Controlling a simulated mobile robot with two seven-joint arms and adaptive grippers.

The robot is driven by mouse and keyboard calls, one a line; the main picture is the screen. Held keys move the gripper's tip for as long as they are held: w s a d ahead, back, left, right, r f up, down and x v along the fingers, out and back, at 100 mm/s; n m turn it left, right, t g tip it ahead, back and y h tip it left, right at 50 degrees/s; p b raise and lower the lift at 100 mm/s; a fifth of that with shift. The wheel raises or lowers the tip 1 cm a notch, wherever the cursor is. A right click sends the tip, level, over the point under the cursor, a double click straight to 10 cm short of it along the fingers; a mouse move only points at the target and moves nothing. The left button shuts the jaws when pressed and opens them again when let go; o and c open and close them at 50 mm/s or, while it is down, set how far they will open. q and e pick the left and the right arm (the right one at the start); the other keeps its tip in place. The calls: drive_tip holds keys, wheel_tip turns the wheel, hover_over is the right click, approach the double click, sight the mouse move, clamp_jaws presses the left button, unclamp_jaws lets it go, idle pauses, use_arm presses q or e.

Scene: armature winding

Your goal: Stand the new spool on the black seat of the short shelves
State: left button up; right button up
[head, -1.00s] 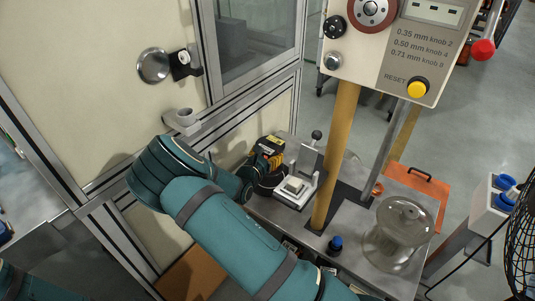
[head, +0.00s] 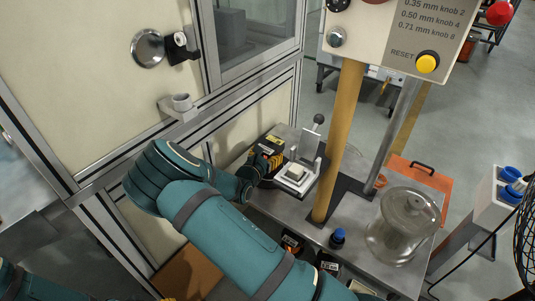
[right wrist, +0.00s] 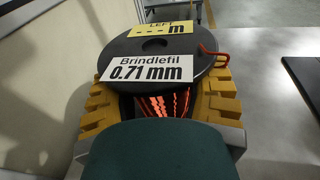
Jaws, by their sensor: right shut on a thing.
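My right gripper (head: 264,162) is shut on a spool, its yellow fingers around both sides. In the right wrist view the spool has a black top flange (right wrist: 120,50), a white "Brindlefil 0.71 mm" label, a yellow "LEFT" label and orange-red wire. In the head view a small part of the spool (head: 272,141) shows beyond the fingers, beside the wall and left of a small lever clamp. I cannot make out the black seat or the short shelves for certain. Of my left arm only a teal piece shows at the bottom left corner; its gripper cannot be made out.
The lever clamp (head: 297,175) stands right beside the held spool on a grey metal table (head: 290,209). A yellow post (head: 338,140), a blue-capped item (head: 338,237) and a clear empty spool (head: 402,228) stand farther right. Labelled dark items (head: 293,243) sit below the table's front edge.

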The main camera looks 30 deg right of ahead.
drive_tip(key=shift+f, duration=0.35)
idle(0.3)
drive_tip(key=o, duration=1.2)
drive_tip(key=shift+o, duration=0.2)
drive_tip(key=shift+f, duration=0.2)
drive_tip(key=v, duration=1.2)
drive_tip(key=shift+r, duration=0.2)
drive_tip(key=shift+s, duration=0.1)
